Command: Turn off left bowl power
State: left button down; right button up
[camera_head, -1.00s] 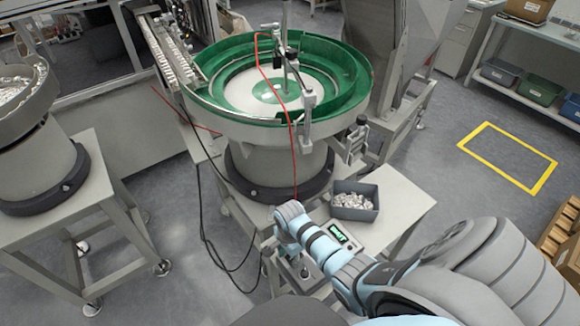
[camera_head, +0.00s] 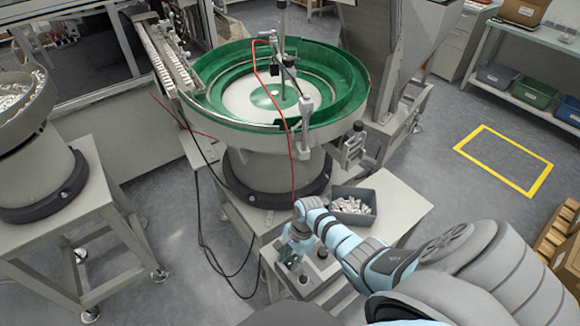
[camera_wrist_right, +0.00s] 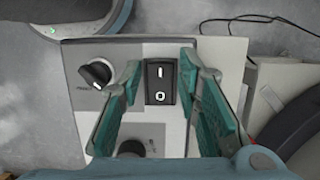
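A grey control box (camera_head: 325,268) stands on the low table in front of the green bowl feeder (camera_head: 350,95). My right gripper (camera_head: 289,258) is over the box. In the wrist view its teal fingers (camera_wrist_right: 160,72) are open, one on each side of the switch, with nothing between them but the switch below. Contact cannot be told. My left gripper is not in view.
A second bowl feeder (camera_head: 40,165) with shiny parts stands on its own table at the left. A dark bin of metal parts (camera_head: 372,186) sits right of the gripper, close to my right arm. Cables (camera_head: 200,215) hang beside the table.

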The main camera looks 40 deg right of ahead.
jog(key=shift+o, duration=0.3)
jog(key=v, duration=1.2)
